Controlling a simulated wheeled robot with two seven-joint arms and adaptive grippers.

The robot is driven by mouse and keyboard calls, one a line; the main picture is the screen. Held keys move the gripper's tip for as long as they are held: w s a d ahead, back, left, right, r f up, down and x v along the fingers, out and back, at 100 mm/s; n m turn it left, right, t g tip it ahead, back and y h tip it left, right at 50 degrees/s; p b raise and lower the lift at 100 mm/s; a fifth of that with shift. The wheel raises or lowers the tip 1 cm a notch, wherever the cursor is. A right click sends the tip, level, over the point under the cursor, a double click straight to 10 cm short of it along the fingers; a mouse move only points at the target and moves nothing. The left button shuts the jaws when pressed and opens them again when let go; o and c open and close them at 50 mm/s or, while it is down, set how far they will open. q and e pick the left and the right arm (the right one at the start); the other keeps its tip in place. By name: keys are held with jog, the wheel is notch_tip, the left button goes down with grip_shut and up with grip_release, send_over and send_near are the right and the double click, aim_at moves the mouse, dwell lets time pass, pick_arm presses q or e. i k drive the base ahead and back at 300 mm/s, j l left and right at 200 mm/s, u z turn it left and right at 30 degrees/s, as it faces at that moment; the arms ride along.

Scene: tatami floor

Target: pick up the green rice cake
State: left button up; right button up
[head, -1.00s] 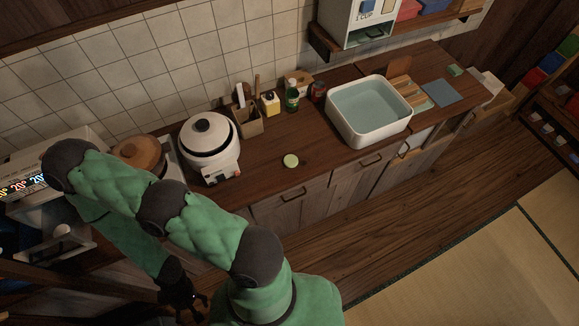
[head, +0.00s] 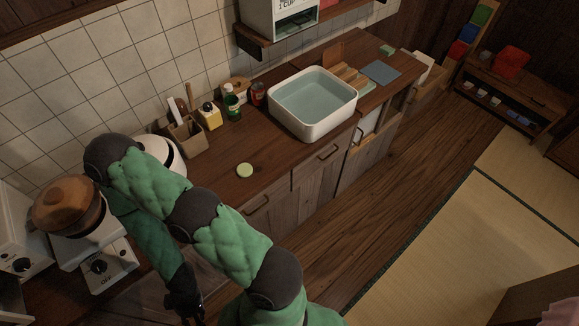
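The green rice cake (head: 245,170) is a small pale-green round disc. It lies on the brown wooden counter (head: 222,190), left of the white basin and near the counter's front edge. My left arm, in green quilted covering, comes in at the lower left. My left gripper (head: 186,308) is dark and hangs at the bottom of the head view, below and left of the rice cake and well apart from it. Its fingers are too dark and cut off to tell open from shut. My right gripper is not in view.
A white water-filled basin (head: 312,103) stands right of the rice cake. A utensil holder (head: 186,138), yellow bottle (head: 210,116) and green bottle (head: 232,102) stand behind it. A rice cooker (head: 160,152) is partly hidden by my arm. Wooden floor (head: 400,190) lies in front of the cabinets.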

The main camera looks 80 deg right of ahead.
aim_at(244, 169)
jog(key=i+j+z, duration=0.1)
jog(key=z, duration=2.1)
